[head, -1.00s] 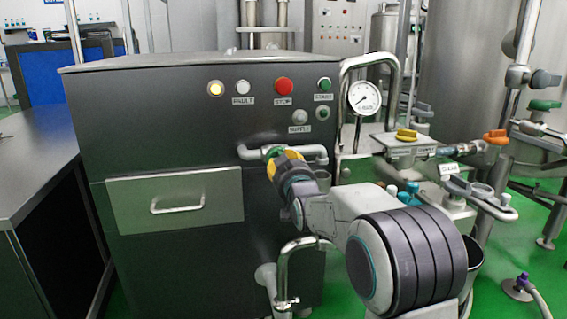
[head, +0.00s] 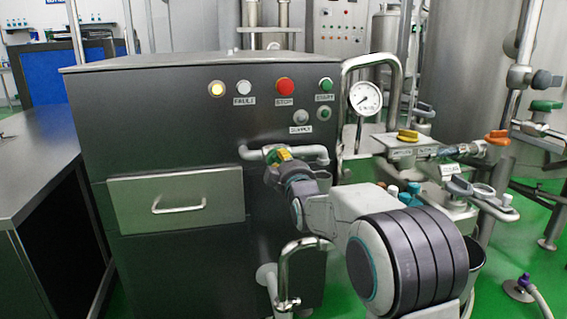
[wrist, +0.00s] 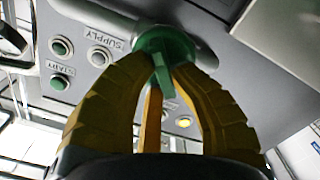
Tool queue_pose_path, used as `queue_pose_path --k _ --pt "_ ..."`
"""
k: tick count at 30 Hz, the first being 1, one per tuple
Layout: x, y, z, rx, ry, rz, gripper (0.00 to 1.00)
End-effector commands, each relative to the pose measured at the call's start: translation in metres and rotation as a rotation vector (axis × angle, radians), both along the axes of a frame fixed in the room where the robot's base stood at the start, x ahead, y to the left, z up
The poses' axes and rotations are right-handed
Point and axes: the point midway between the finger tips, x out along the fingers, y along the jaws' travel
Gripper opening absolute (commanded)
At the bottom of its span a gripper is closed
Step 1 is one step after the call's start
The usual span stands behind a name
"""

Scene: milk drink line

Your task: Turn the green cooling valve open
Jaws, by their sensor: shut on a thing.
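The green cooling valve (head: 271,156) sits on the pale pipe (head: 316,150) on the front of the dark cabinet, below the supply button. In the wrist view its green handle (wrist: 157,50) stands between my yellow fingers. My gripper (head: 284,155) reaches the valve from the front right; it also shows in the wrist view (wrist: 164,76). It is shut on the handle, with fingers on both sides. My gripper hides part of the valve in the head view, so the handle's exact angle is hard to tell there.
The dark cabinet (head: 150,130) has a drawer (head: 178,200), a red stop button (head: 285,86) and a lit yellow lamp (head: 216,88). A gauge (head: 365,98), a yellow valve (head: 408,136) and an orange valve (head: 497,137) stand at the right. A steel table (head: 40,160) is at the left.

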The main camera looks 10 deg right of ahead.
Motion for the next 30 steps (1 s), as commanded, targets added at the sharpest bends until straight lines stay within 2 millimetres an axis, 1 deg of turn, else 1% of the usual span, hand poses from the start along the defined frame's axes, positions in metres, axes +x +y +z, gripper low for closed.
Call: queue_pose_path --k 18,24,30 --pt "0.0001 0.0043 0.0002 -0.571 -0.006 0.005 0.00" --pt "0.0001 0.0047 -0.0004 -0.715 -0.007 0.006 0.00" --pt "0.0002 0.0049 -0.0010 -0.814 -0.007 0.006 0.00"
